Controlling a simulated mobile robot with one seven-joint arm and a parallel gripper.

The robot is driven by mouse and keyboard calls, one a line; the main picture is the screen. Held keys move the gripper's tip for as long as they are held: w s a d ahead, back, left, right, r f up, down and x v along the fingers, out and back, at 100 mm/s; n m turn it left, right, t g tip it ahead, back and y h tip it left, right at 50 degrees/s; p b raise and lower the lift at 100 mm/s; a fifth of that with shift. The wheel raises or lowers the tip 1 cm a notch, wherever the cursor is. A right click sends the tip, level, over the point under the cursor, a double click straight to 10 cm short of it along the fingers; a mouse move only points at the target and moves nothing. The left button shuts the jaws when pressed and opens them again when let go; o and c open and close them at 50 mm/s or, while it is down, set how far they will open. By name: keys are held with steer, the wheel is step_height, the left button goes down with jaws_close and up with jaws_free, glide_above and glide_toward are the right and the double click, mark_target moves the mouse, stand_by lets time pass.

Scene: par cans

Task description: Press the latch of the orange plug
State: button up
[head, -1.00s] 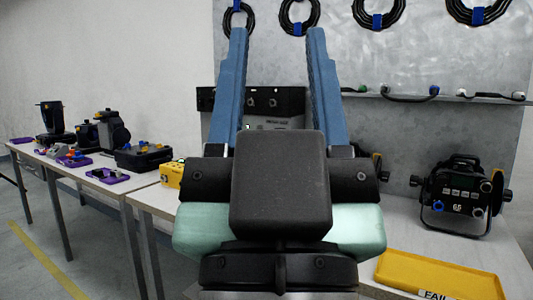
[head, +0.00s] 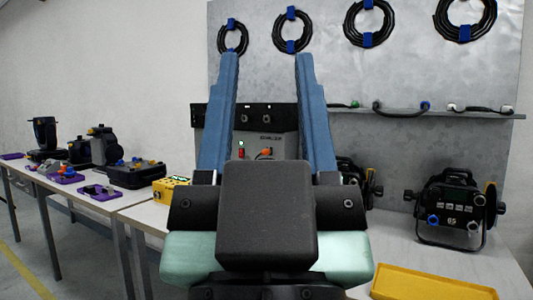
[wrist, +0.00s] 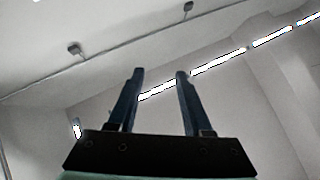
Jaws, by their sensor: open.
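My gripper (head: 266,57) is raised in front of the head camera, with its two blue fingers apart and nothing between them. Behind the fingers, a grey panel box (head: 270,120) on the bench carries a small orange plug (head: 265,153), seen between the fingers. Its latch is too small to make out. In the wrist view my gripper (wrist: 158,72) is also open and empty, against only wall and ceiling.
A yellow box (head: 171,189) sits on the bench left of my gripper. A yellow tray (head: 430,285) lies at the front right. Cable coils (head: 367,22) hang on the metal back wall above a shelf with cables (head: 400,110). More devices stand on tables at the left.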

jaws_close()
stand_by(0.3)
stand_by(1.5)
